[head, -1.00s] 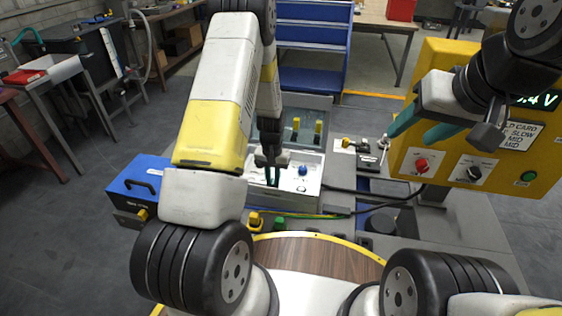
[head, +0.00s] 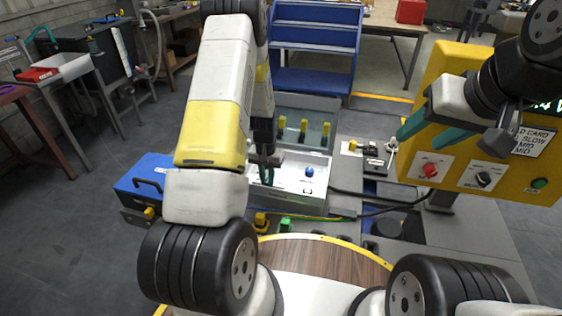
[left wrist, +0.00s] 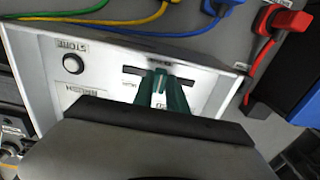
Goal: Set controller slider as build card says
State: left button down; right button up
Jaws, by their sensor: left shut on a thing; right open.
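The controller (head: 296,203) is a white box with a blue knob (head: 309,172) on top. In the left wrist view its panel (left wrist: 104,62) shows a round button (left wrist: 73,64) labelled STORE and a dark slot (left wrist: 202,73). My left gripper (head: 266,172) has its green fingers shut at that slot, also seen in the left wrist view (left wrist: 163,92). The slider knob is mostly hidden between the fingers. The build card (head: 528,140) is on the yellow panel (head: 456,110); MID shows on its lower lines, and its top is partly hidden. My right gripper (head: 427,128) is open and empty before the panel.
A clear-fronted bay with yellow-topped pieces (head: 303,127) stands behind the controller. A blue case (head: 146,172) is at its left. The yellow panel has a red knob (head: 430,170), black knob (head: 484,178) and green button (head: 539,183). Cables (left wrist: 150,12) run along the controller's edge.

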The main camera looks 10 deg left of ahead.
pick_arm(q)
jog(key=c, duration=1.3)
grip_release()
jog(key=shift+r, duration=3.9)
jog(key=shift+r, duration=0.1)
notch_tip(320, 180, up, 11)
jog(key=t, duration=0.1)
send_over(267, 181)
jog(key=s+d, duration=0.2)
jog(key=s+d+r+t+h, duration=0.15)
jog(key=s+r, duration=0.35)
jog(key=r, duration=0.6)
jog(key=s+d+r+t, duration=0.1)
jog(key=s+r, duration=0.2)
jog(key=s, duration=0.2)
jog(key=s+d+r+t, duration=0.1)
jog(key=s+r, duration=0.3)
jog(key=s, duration=0.2)
jog(key=s+d+r+t, duration=0.1)
jog(key=s+r, duration=0.2)
jog(key=s, duration=0.2)
jog(key=shift+s+d+r+t+h, duration=0.2)
jog(key=shift+s+r+t+h, duration=0.1)
jog(key=shift+s+t+h, duration=0.1)
